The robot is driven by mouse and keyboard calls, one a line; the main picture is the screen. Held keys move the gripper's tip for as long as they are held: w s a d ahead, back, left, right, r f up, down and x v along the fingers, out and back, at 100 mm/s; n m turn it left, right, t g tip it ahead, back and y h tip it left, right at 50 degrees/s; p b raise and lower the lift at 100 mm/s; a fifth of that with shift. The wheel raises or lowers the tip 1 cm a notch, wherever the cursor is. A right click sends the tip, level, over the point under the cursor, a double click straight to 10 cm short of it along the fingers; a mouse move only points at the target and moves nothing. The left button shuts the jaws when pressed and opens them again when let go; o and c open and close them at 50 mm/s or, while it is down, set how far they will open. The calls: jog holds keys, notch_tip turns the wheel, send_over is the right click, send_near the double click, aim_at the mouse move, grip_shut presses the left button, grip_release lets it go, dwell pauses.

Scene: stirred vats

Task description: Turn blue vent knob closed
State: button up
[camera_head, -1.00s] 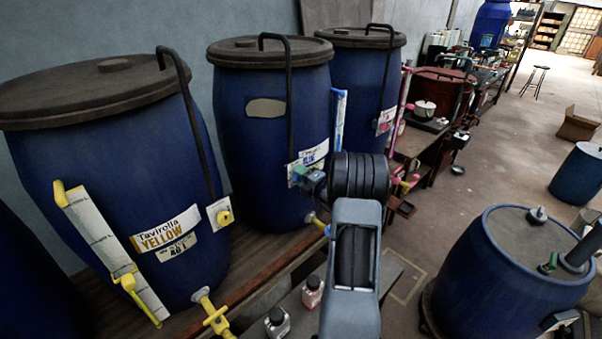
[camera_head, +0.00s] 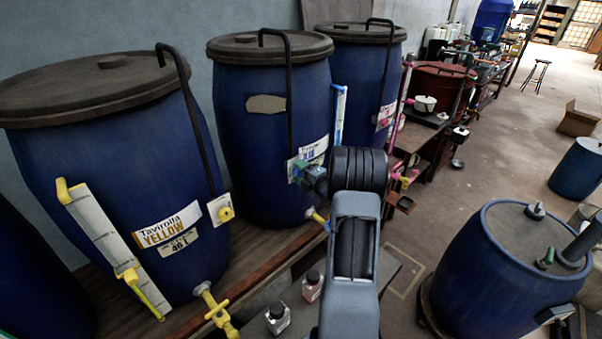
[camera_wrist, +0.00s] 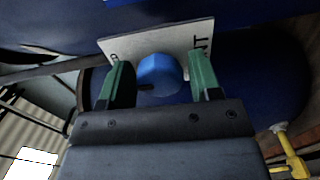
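The blue vent knob (camera_wrist: 160,74) stands out from a white plate (camera_wrist: 195,42) on a blue vat, seen in the wrist view. My gripper (camera_wrist: 160,80) is open, with one green-padded finger on each side of the knob. A gap shows between the knob and the right finger; the left finger is close to it. In the head view my gripper (camera_head: 306,176) is at the label of the middle blue vat (camera_head: 240,150), and the knob is hidden there.
A vat with a yellow label (camera_head: 168,228) and a yellow tap (camera_head: 216,312) stands at the left. Small bottles (camera_head: 277,317) stand on a low table. A blue drum (camera_head: 490,285) is at the lower right.

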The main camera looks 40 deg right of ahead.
jog(key=shift+o, duration=0.9)
jog(key=s+d+b, duration=0.2)
jog(key=s+b, duration=0.1)
jog(key=s, duration=1)
jog(key=shift+s, duration=0.35)
